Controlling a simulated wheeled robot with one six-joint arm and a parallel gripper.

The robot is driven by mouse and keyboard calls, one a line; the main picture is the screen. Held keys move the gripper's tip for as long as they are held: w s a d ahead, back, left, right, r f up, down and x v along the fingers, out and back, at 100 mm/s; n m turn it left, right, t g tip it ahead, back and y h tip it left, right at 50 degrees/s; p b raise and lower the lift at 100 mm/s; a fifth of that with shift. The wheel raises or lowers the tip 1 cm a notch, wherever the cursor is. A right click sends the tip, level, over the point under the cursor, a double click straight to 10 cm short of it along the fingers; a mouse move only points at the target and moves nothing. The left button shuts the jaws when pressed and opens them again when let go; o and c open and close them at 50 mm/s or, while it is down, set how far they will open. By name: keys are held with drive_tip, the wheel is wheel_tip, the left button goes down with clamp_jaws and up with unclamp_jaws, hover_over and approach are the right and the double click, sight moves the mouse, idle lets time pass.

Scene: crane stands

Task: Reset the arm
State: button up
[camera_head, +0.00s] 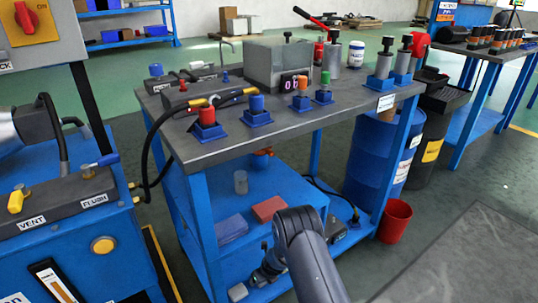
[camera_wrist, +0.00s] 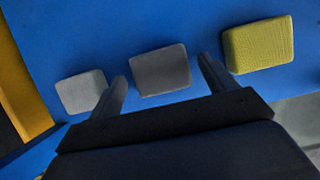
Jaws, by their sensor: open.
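My gripper (camera_wrist: 162,68) is open, with its two dark fingers spread over a blue surface (camera_wrist: 110,30) in the wrist view. A dark grey block (camera_wrist: 160,70) lies in the gap between the fingers, and I cannot tell whether they touch it. A light grey block (camera_wrist: 82,92) is left of the left finger. A yellow-green block (camera_wrist: 258,45) is right of the right finger. In the head view my arm reaches down in front of the bench to the low blue shelf, where a small pale block (camera_head: 238,292) shows near my wrist. My fingertips are hard to make out there.
Above my arm is the grey bench top (camera_head: 300,120), bearing valves, hoses and a display box (camera_head: 280,62). A red block (camera_head: 268,208) and a blue-grey block (camera_head: 231,228) lie beneath it. A blue drum (camera_head: 375,160) and red bucket (camera_head: 395,220) stand right.

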drive_tip(key=shift+r+p, duration=1.05)
drive_tip(key=shift+r, duration=0.05)
